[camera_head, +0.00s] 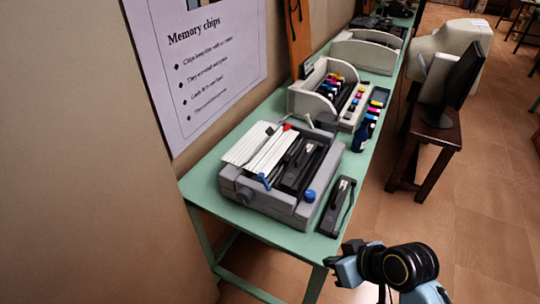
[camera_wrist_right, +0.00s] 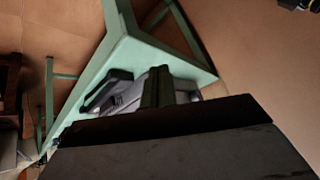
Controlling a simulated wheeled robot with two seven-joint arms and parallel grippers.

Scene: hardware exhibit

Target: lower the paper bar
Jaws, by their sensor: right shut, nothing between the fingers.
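A grey printer (camera_head: 285,212) sits on the near part of a green table. It has a white ribbed panel (camera_head: 257,148), a dark inner carriage area, a red knob (camera_head: 287,127), a small blue lever (camera_head: 264,181) and a blue knob (camera_head: 310,195). I cannot tell its paper bar apart from these parts. My right gripper (camera_head: 338,265) is shut and empty, off the table's near right corner, apart from the printer. The right wrist view shows its dark fingers (camera_wrist_right: 158,88) in front of part of the printer. My left gripper is not in view.
A slim black device (camera_head: 337,205) lies right of the printer. Behind stands another opened printer (camera_head: 318,88) with coloured cartridges and a dark blue bottle (camera_head: 361,136). A wall poster (camera_head: 200,60) hangs left. A monitor (camera_head: 462,75) stands on a wooden stool. Floor between is clear.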

